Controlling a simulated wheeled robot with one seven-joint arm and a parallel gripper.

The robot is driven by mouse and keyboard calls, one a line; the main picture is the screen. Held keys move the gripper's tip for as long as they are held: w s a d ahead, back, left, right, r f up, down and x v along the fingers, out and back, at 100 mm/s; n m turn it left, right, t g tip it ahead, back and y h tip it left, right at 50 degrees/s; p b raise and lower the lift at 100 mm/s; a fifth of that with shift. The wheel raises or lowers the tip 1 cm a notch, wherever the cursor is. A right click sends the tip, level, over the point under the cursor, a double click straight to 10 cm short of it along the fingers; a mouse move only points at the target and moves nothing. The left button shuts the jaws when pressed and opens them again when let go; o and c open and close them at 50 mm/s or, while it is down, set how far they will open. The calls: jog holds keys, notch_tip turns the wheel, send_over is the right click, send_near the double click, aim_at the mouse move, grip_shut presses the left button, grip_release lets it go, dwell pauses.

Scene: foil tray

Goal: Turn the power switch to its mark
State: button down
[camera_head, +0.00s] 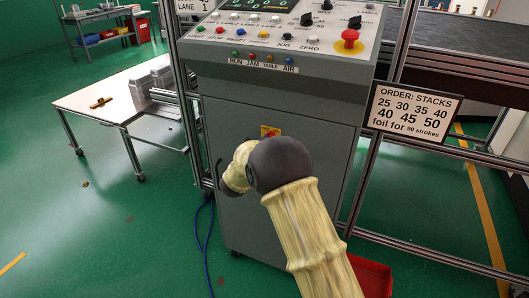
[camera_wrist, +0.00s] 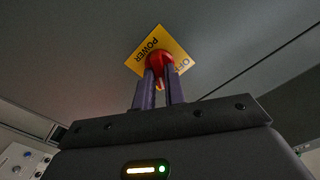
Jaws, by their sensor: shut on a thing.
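The power switch is a red knob on a yellow plate on the front of the grey control cabinet (camera_head: 295,115). In the wrist view the red knob (camera_wrist: 159,60) sits between the fingertips, in front of the yellow plate (camera_wrist: 143,42) marked POWER and OFF. My gripper (camera_wrist: 160,76) is shut on the knob with its two dark fingers. In the head view the yellow plate (camera_head: 270,131) shows just above my arm, and my gripper is hidden behind the arm. The fingers cover part of the plate, so I cannot tell exactly where the knob points.
The cabinet top has buttons, black selectors and a red emergency stop (camera_head: 348,41). A white table (camera_head: 95,103) stands at the left. An order sign (camera_head: 412,112) hangs on the frame at the right. A red bin (camera_head: 371,278) sits low beside the cabinet. Blue cable (camera_head: 205,245) lies at the cabinet's left.

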jog(key=shift+f+m+b, duration=0.2)
jog(key=shift+m+b, duration=1)
jog(key=shift+m, duration=0.1)
jog(key=shift+r, duration=0.1)
jog(key=c, duration=1.5)
grip_release()
jog(key=shift+o, duration=0.2)
jog(key=v, duration=1.7)
jog(key=shift+s, duration=0.15)
jog(key=shift+r, duration=0.1)
